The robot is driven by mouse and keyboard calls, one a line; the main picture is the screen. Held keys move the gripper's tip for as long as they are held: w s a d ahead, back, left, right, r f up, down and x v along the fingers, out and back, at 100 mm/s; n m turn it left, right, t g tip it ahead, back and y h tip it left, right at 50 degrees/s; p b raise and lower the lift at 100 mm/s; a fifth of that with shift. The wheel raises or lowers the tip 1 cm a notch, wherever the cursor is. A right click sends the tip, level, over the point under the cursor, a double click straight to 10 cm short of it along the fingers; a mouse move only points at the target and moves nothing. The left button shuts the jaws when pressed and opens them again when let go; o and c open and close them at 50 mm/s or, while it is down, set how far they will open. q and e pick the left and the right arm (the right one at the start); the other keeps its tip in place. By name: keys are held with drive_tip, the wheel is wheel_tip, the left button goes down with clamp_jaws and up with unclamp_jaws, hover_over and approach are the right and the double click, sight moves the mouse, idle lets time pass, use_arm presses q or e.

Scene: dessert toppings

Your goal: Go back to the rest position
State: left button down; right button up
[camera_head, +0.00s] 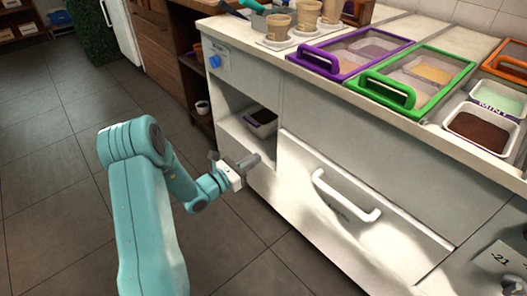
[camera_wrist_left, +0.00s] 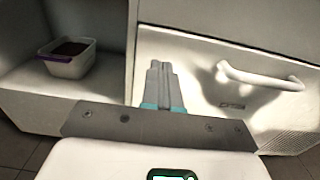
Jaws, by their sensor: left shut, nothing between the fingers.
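My left gripper (camera_head: 250,162) is in front of the white counter, low beside the open shelf and left of the drawer handle. In the left wrist view its fingers (camera_wrist_left: 160,72) are together and empty, pointing at the panel edge between the shelf and the drawer. My left arm is bent and reaches forward from the bottom left of the head view. My right gripper is in neither view.
A white drawer (camera_head: 350,215) with a curved handle (camera_head: 345,197) is right of the gripper. A small tub (camera_head: 262,120) sits on the open shelf. Purple (camera_head: 350,50) and green (camera_head: 415,80) framed lids cover the countertop bins. Tiled floor (camera_head: 60,190) is free at left.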

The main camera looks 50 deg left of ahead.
use_arm(q)
drive_tip(key=shift+s, duration=0.85)
